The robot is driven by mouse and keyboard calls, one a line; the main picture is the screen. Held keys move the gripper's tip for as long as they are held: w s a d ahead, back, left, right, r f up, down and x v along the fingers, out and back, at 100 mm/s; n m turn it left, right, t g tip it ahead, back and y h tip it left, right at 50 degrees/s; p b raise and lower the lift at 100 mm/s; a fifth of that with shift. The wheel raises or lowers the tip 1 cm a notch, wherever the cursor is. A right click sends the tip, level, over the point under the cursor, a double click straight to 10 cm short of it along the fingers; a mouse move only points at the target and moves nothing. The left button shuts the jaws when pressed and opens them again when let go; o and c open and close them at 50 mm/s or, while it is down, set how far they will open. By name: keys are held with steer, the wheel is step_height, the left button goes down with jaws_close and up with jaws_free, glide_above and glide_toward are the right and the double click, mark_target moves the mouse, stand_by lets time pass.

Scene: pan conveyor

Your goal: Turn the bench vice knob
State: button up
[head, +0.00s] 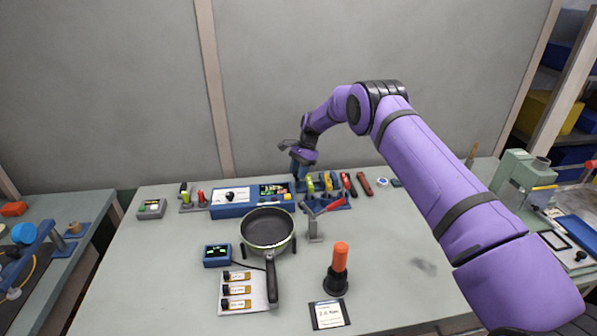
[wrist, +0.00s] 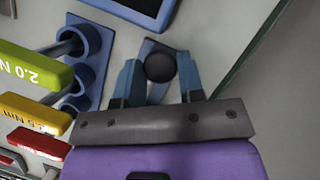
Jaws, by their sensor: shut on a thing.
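My gripper (wrist: 161,78) shows in the wrist view with its two blue-grey fingers on either side of a dark round knob (wrist: 160,67). It is shut on this knob, which sits in front of a blue-grey body, the bench vice by its look. In the head view my gripper (head: 298,172) points down at the back of the bench, behind the tool rack. There the knob and most of the vice are hidden by my gripper.
A blue rack (wrist: 92,38) with green and yellow tool handles stands close on the left in the wrist view. The front left is clear.

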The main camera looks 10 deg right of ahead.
steer(key=o, duration=0.9)
steer(key=v, duration=1)
steer(key=shift+d+r, duration=0.15)
steer(key=shift+r, duration=0.25)
